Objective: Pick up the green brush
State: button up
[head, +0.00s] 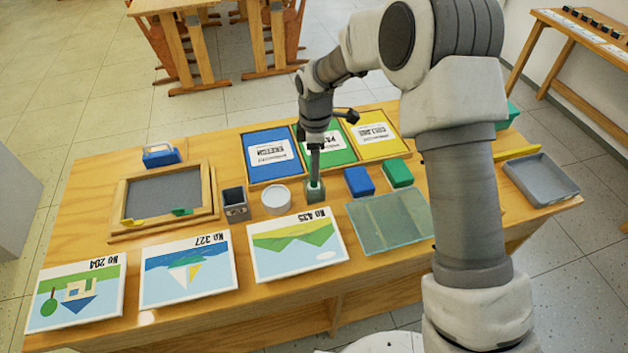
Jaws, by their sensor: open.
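My gripper (315,177) points straight down over the middle of the wooden table. Its fingers show edge-on, so the gap between them is hard to see, and nothing is visibly held. Its tips are at or just above a small grey-green square holder (315,194), which has a bit of green at its top. I cannot tell whether that green is the brush, or whether the fingers touch it. No plain brush shape shows elsewhere. Other green things are a block (397,173) to the right and a small piece (182,211) on the front edge of a wooden frame.
A dark cup (235,204) and a white round tub (276,199) stand close left of the holder. A blue block (358,181) is close right. Blue, green and yellow trays (272,154) lie behind. Picture cards (297,244) line the front. A grey tray (541,179) is far right.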

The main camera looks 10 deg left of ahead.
notch_tip(320, 180, down, 4)
jog(key=shift+a+f, duration=0.15)
grip_shut()
dwell(0.3)
